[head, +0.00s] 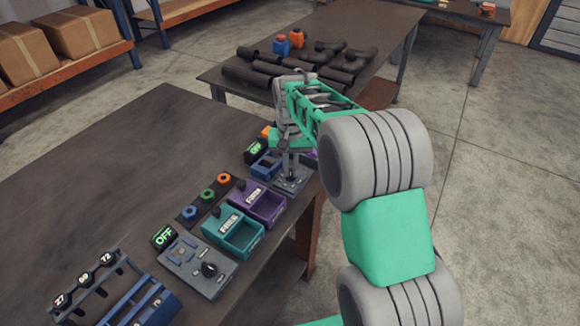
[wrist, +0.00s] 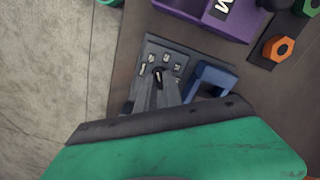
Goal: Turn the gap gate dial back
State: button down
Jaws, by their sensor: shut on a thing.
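A grey dial panel (head: 291,183) lies near the right edge of the dark table, under my gripper (head: 288,170). In the wrist view the panel (wrist: 152,52) shows several small marked labels around a black dial knob (wrist: 158,74) with a pale pointer mark. My gripper (wrist: 165,92) points down and its fingers are shut on this knob. The fingers and the green gripper body hide the lower part of the panel. The exact label that the pointer faces is too small to tell.
Teal (head: 234,233) and purple (head: 258,205) bins stand between. A blue bracket (wrist: 212,78) sits close beside my fingers. Pipes (head: 248,75) lie on the table behind.

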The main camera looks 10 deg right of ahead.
aim_at(291, 172)
jog(key=shift+n+p, duration=0.3)
jog(key=shift+n, duration=1.9)
jog(key=c, duration=1.5)
grip_release()
notch_tip(291, 172, up, 8)
jog(key=shift+f, duration=0.1)
jog(key=shift+s, duration=0.1)
